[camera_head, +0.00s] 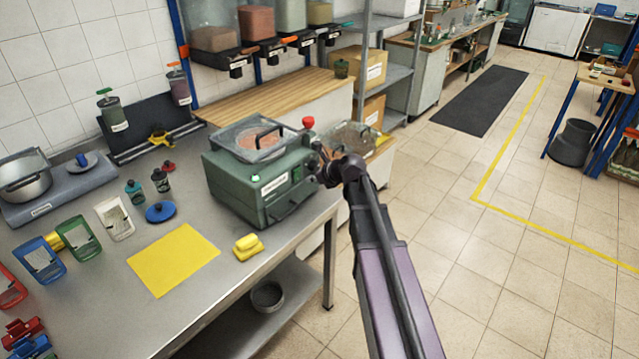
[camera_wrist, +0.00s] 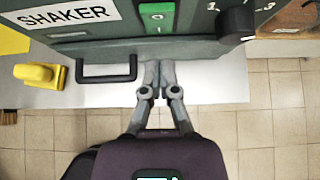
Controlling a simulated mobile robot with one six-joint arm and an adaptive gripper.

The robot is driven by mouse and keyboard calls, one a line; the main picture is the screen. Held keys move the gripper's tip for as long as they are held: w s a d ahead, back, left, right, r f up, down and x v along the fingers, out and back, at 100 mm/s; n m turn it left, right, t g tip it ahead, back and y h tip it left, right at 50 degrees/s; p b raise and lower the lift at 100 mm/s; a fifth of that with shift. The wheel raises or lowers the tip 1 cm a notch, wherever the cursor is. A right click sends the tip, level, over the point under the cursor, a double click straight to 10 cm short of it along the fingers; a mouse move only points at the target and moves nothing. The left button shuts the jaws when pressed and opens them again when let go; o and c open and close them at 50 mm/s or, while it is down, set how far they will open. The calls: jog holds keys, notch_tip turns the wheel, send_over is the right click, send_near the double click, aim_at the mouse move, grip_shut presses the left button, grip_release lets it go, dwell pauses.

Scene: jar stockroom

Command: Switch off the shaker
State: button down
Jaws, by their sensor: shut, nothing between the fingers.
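The shaker (camera_head: 250,195) is a dark green box with a clear lid, standing on the metal bench. Its front shows a lit green lamp (camera_head: 256,178). In the head view my wrist hides the fingers and part of the shaker's right side.
A yellow block (camera_head: 248,247) and a yellow sheet (camera_head: 174,259) lie in front of the shaker, with bottles (camera_head: 160,181) to its left. A red knob (camera_head: 308,122) stands up behind the shaker. The tiled floor (camera_head: 500,260) right of the bench is clear.

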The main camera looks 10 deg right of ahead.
aim_at(299, 174)
jog(key=shift+w+a+r, duration=0.2)
jog(key=shift+w+a, duration=0.3)
jog(key=shift+w, duration=0.2)
jog(key=shift+w+a+r, duration=0.15)
jog(key=shift+w+a, duration=0.3)
jog(key=shift+w, duration=0.2)
jog(key=shift+d+r+p, duration=0.1)
jog(key=shift+d+p, duration=0.05)
jog(key=shift+p, duration=0.15)
